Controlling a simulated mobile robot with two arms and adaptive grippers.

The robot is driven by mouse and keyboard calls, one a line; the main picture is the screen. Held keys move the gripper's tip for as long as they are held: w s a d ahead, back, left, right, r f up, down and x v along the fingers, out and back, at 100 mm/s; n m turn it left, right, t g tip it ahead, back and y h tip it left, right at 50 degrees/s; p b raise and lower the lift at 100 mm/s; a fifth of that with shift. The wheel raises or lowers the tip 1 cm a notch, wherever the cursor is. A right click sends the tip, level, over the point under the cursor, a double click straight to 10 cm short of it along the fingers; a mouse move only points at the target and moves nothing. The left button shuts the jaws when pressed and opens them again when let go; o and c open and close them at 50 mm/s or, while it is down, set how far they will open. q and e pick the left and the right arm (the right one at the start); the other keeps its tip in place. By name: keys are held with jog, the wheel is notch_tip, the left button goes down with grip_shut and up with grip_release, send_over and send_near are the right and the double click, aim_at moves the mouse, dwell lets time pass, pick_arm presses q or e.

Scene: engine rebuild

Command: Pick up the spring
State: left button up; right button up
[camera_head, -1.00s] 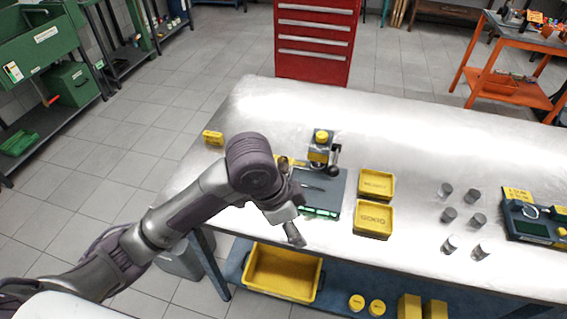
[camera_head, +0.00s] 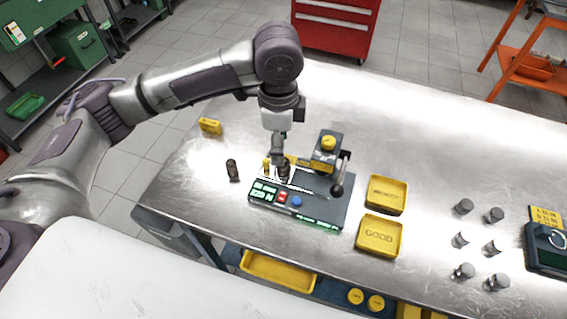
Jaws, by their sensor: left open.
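Several small grey cylinders, which look like springs, stand on the right of the metal table; one is the cylinder (camera_head: 463,206). A darker upright cylinder (camera_head: 232,170) stands alone left of the tester; I cannot tell if it is a spring. My left gripper (camera_head: 279,155) points down over the left part of the tester (camera_head: 318,206), well away from the grey cylinders. It is open. A small dark piece (camera_head: 284,172) shows at its tips; I cannot tell whether it is a fingertip or a part on the tester. My right gripper is out of view.
The tester has a yellow-capped head (camera_head: 328,143) and a black-knobbed lever (camera_head: 337,189). Yellow trays, REJECT (camera_head: 387,195) and GOOD (camera_head: 379,236), lie to its right. A yellow block (camera_head: 210,127) is at the table's left edge. A dark device (camera_head: 546,249) stands far right. The table's back is clear.

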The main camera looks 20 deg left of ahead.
pick_arm(q)
jog(key=f, duration=0.2)
jog(key=shift+w+f, duration=0.35)
notch_tip(320, 180, down, 2)
jog(key=shift+p, duration=0.5)
notch_tip(320, 180, down, 3)
jog(key=shift+w+r, duration=0.15)
jog(key=shift+r, duration=0.05)
jog(key=shift+f+p, duration=0.3)
jog(key=shift+f, duration=0.05)
jog(key=shift+w+f, duration=0.1)
jog(key=shift+f, duration=0.1)
jog(key=shift+d, duration=0.1)
jog(key=c, duration=0.7)
grip_shut()
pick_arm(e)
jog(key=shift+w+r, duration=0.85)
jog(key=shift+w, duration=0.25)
